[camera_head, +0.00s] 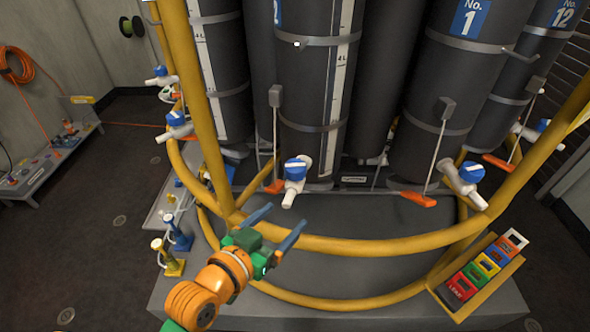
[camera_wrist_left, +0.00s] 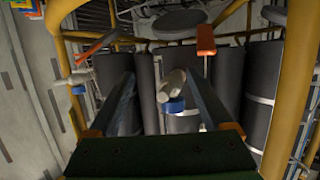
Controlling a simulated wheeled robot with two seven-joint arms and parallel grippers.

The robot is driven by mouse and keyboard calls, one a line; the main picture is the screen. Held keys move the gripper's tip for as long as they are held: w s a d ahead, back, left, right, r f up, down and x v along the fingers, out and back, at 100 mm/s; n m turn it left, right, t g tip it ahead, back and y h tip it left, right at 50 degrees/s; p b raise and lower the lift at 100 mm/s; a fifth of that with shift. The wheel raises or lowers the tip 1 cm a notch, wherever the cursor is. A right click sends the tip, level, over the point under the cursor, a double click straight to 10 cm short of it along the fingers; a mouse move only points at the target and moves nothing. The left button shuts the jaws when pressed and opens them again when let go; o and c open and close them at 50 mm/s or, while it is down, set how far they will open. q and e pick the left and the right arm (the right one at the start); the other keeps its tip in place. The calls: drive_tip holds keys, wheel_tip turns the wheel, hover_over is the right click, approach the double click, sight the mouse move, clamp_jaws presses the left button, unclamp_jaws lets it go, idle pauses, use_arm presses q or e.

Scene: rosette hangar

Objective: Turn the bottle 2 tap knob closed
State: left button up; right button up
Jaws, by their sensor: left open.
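The bottle 2 tap has a blue knob (camera_head: 296,168) on a white body (camera_head: 291,193), low on the front of the dark cylinder labelled 2 (camera_head: 310,90). My left gripper (camera_head: 287,214) is open and empty, just in front of and below this tap, near the yellow rail. In the left wrist view, the tap's pale body (camera_wrist_left: 171,84) and blue knob (camera_wrist_left: 173,106) show between the two fingers, farther away and apart from them. That view looks upside down. My right gripper is not in view.
The curved yellow rail (camera_head: 350,246) runs in front of the cylinders, close by my left gripper. Bottle 1's tap (camera_head: 462,175) is to the right; other taps (camera_head: 176,120) are at the left. An orange-handled lever (camera_head: 275,187) hangs beside the bottle 2 tap. A yellow rack (camera_head: 441,297) holds coloured blocks.

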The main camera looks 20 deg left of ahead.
sight(290, 175)
use_arm(q)
drive_tip(key=r+t, duration=0.1)
drive_tip(key=r, duration=0.1)
drive_tip(key=w+r+t, duration=0.1)
drive_tip(key=r, duration=0.1)
drive_tip(key=a+r+t, duration=0.1)
drive_tip(key=r, duration=0.1)
drive_tip(key=shift+w+n, duration=0.3)
drive_tip(key=shift+w, duration=0.1)
drive_tip(key=x, duration=0.2)
drive_tip(key=p+x, duration=0.1)
drive_tip(key=x, duration=0.4)
drive_tip(key=shift+r+p, duration=0.25)
drive_tip(key=shift+p, duration=0.1)
drive_tip(key=shift+s, duration=0.15)
